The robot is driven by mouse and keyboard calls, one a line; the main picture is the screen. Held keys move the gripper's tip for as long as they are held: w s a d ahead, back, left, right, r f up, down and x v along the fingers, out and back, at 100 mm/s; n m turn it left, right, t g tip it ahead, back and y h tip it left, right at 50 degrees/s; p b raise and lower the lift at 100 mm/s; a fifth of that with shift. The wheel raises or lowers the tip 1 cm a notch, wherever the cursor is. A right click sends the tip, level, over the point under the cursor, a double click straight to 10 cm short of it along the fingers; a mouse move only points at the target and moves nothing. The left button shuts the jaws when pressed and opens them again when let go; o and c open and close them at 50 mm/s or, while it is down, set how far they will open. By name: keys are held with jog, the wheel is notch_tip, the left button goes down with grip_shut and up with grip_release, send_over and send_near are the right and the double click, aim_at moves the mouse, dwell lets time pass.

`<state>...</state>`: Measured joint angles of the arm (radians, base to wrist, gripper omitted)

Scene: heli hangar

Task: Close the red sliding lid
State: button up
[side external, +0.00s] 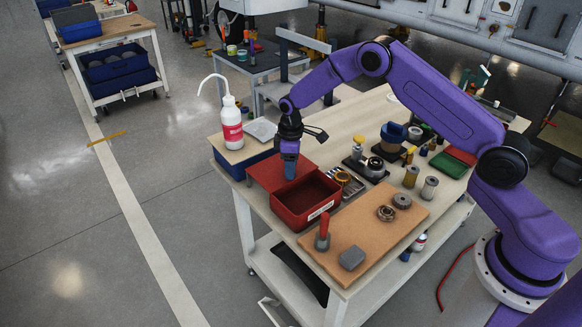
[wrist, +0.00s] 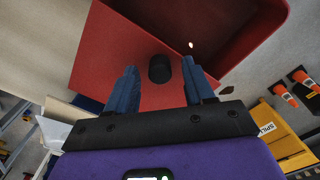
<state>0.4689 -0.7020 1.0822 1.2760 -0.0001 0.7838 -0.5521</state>
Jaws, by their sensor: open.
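The red box (side external: 312,212) stands near the left edge of the workbench, with a white label on its front. Its red sliding lid (side external: 264,172) is slid back, leaving the near part of the box open. In the wrist view the lid (wrist: 115,45) carries a round black knob (wrist: 159,69), and the open box interior (wrist: 225,30) is at upper right. My gripper (side external: 290,172) points down over the lid. In the wrist view my gripper (wrist: 159,67) is open, with one blue finger on each side of the knob. Contact with the knob cannot be told.
A brown board (side external: 365,235) with a red-handled tool (side external: 322,236) and a grey block (side external: 351,258) lies right of the box. Several metal parts crowd the bench farther right.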

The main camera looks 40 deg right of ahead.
jog(key=shift+f, duration=0.5)
grip_shut()
jog(key=s, duration=1.2)
jog(key=shift+s, duration=0.1)
jog(key=shift+c, duration=0.7)
grip_release()
jog(key=shift+o, duration=0.7)
notch_tip(320, 180, up, 18)
jog(key=shift+f, duration=0.25)
